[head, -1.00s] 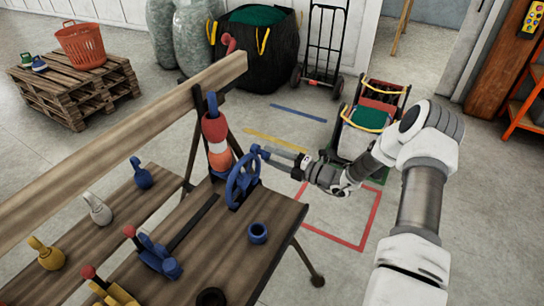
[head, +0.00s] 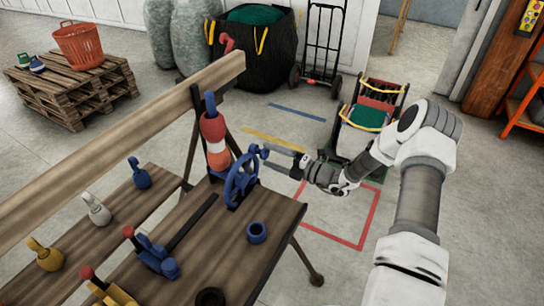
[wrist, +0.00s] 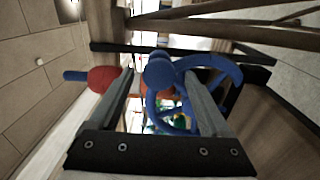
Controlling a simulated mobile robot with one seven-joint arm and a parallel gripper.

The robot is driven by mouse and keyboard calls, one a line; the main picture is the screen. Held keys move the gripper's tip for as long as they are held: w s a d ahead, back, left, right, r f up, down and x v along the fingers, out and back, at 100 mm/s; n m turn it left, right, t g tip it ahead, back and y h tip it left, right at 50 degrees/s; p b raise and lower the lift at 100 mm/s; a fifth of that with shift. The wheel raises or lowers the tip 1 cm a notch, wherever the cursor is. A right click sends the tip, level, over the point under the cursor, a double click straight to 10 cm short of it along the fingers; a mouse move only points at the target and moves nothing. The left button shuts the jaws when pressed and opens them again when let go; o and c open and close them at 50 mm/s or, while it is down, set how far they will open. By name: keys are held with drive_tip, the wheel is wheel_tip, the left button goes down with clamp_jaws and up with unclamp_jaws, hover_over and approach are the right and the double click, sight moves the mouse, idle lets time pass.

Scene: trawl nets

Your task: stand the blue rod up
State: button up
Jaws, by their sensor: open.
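A blue rod (head: 210,100) stands close to upright, leaning slightly, at the far end of the bench, with red, white and orange floats (head: 214,130) around it. Its lower end is hidden. In the wrist view the rod end (wrist: 75,76) and a red float (wrist: 104,79) appear sideways, outside the left finger. A blue handwheel (head: 240,182) with a knob (head: 264,152) stands just right of the floats. My gripper (head: 270,156) is open at the wheel's right side. In the wrist view its fingers (wrist: 160,82) lie either side of the blue knob; I cannot tell whether they touch.
A wooden beam (head: 120,125) runs behind the bench (head: 215,260). Colored bottle-shaped pieces sit on the left shelf.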

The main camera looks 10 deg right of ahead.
drive_tip(key=v, duration=1.7)
drive_tip(key=shift+b, duration=0.3)
drive_tip(key=shift+s+d, duration=0.1)
drive_tip(key=shift+s, duration=0.05)
drive_tip(key=s+a+r+n+g+h+b, duration=0.1)
drive_tip(key=s+a+r+n+g+h, duration=0.3)
drive_tip(key=n, duration=0.8)
drive_tip(key=s+a+r+n+g+h+b, duration=0.1)
drive_tip(key=s+a+r+n+g+h, duration=0.4)
drive_tip(key=n, duration=0.7)
drive_tip(key=s+a+r+n+t+h+p, duration=0.1)
drive_tip(key=s+r+n+h, duration=0.4)
drive_tip(key=s+r+n, duration=1.1)
drive_tip(key=r+n+t+p, duration=0.1)
drive_tip(key=n+t, duration=0.1)
drive_tip(key=n, duration=0.1)
drive_tip(key=shift+a+n+t, duration=0.3)
drive_tip(key=shift+n, duration=0.1)
